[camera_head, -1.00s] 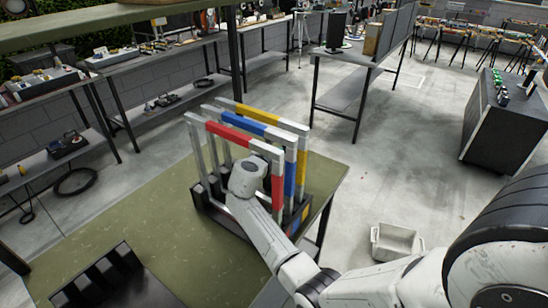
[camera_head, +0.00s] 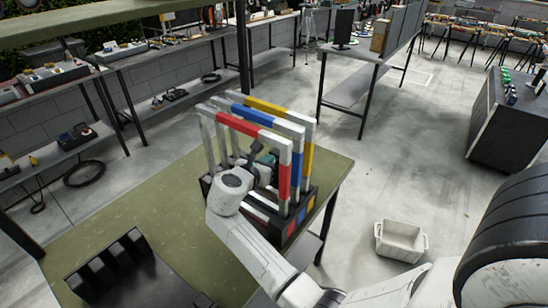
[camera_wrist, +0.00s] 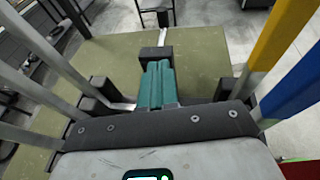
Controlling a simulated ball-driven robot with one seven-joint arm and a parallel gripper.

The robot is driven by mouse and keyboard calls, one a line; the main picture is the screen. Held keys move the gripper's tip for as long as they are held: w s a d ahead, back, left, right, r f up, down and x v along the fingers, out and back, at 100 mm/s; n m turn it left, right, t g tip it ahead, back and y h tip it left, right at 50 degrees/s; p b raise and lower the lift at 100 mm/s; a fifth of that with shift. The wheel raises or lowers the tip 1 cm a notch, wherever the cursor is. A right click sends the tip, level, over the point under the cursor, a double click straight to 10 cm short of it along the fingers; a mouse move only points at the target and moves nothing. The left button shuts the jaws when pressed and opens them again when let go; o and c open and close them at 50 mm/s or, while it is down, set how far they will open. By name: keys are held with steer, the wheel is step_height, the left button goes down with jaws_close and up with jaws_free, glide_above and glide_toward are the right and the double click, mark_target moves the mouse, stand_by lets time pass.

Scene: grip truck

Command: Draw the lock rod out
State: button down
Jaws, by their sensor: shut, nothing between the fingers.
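Three upright square-bar frames stand in a dark base (camera_head: 300,218) on the green table: a red-topped one (camera_head: 245,125) nearest, then a blue-topped one (camera_head: 270,116) and a yellow-topped one (camera_head: 283,111). I cannot tell which part is the lock rod.
A dark slotted rack (camera_head: 118,268) lies at the table's front left. A pale bin (camera_head: 401,240) stands on the floor to the right. The green table top (camera_head: 120,210) is clear left of the base. Shelving stands behind on the left.

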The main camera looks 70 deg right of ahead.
steer(key=shift+v, duration=0.8)
steer(key=s+a+f+m+t+y, duration=0.1)
steer(key=a+f+m+y, duration=0.2)
steer(key=a, duration=0.4)
steer(key=s+a+f+m+t+y, duration=0.1)
steer(key=a+f+m+t+y, duration=0.1)
steer(key=a+m, duration=0.4)
steer(key=s+a+f+m+t+y, duration=0.2)
steer(key=a+f+m+y, duration=0.3)
steer(key=a, duration=0.4)
steer(key=shift+s+a+y, duration=0.15)
steer(key=shift+a+y, duration=0.1)
steer(key=shift+y, duration=0.25)
steer(key=s+a+m+y, duration=0.3)
steer(key=a, duration=0.5)
steer(key=s+d+f+m+g+b, duration=0.1)
steer(key=s+f+g+b, duration=0.1)
steer(key=s+f, duration=0.5)
steer(key=s+g, duration=0.1)
steer(key=s, duration=0.2)
steer(key=shift+s+d+f, duration=0.2)
steer(key=shift+s+f, duration=0.1)
steer(key=shift+f, duration=0.05)
